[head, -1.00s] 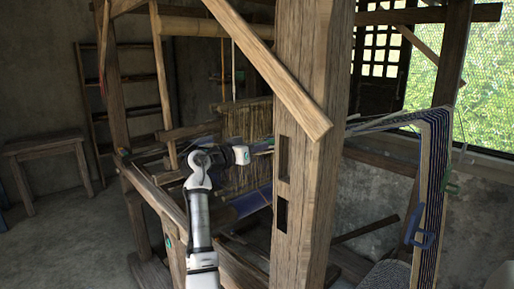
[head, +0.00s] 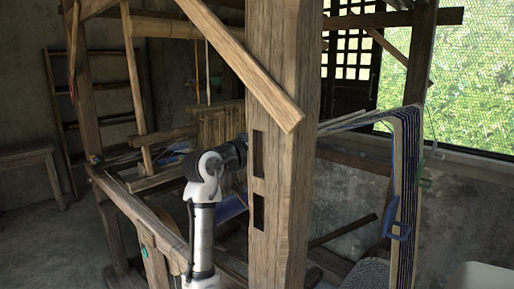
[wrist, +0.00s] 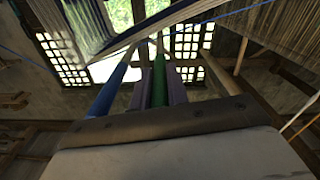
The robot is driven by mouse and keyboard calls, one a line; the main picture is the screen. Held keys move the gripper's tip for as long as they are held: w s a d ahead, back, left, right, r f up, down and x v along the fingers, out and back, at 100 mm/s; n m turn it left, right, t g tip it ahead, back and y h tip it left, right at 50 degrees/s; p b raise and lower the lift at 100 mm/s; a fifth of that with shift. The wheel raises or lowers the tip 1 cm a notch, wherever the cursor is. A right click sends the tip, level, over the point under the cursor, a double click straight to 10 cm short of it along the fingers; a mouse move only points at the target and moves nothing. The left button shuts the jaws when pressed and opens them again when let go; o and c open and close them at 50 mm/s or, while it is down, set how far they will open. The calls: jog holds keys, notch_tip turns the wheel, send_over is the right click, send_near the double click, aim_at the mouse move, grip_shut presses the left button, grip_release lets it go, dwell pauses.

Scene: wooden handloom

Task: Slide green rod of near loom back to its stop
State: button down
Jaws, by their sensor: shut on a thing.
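The green rod (wrist: 158,78) shows in the wrist view, running away from me between the two fingers of my gripper (wrist: 160,90). My gripper is shut on it. A blue rod (wrist: 108,92) lies to its left and a pale wooden rod (wrist: 214,68) to its right, both apart from the fingers. In the head view the near loom's thick post (head: 285,130) hides my gripper and the green rod. The rod's stop cannot be made out in either view.
In the wrist view, woven cloth (wrist: 88,25) and threads (wrist: 275,25) hang close above the rods. A slanting brace (head: 240,65) crosses the upper middle. Floor (head: 45,240) is clear at left.

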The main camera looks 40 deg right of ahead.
jog(key=shift+s+r, duration=0.15)
jog(key=shift+s, duration=0.25)
jog(key=c, duration=1.4)
grip_release()
jog(key=shift+s+r, duration=0.1)
jog(key=shift+s, duration=0.1)
jog(key=shift+o, duration=0.2)
jog(key=shift+w, duration=0.1)
jog(key=s+a+b, duration=0.1)
jog(key=a+b, duration=0.2)
jog(key=a, duration=1)
jog(key=shift+a+b, duration=0.35)
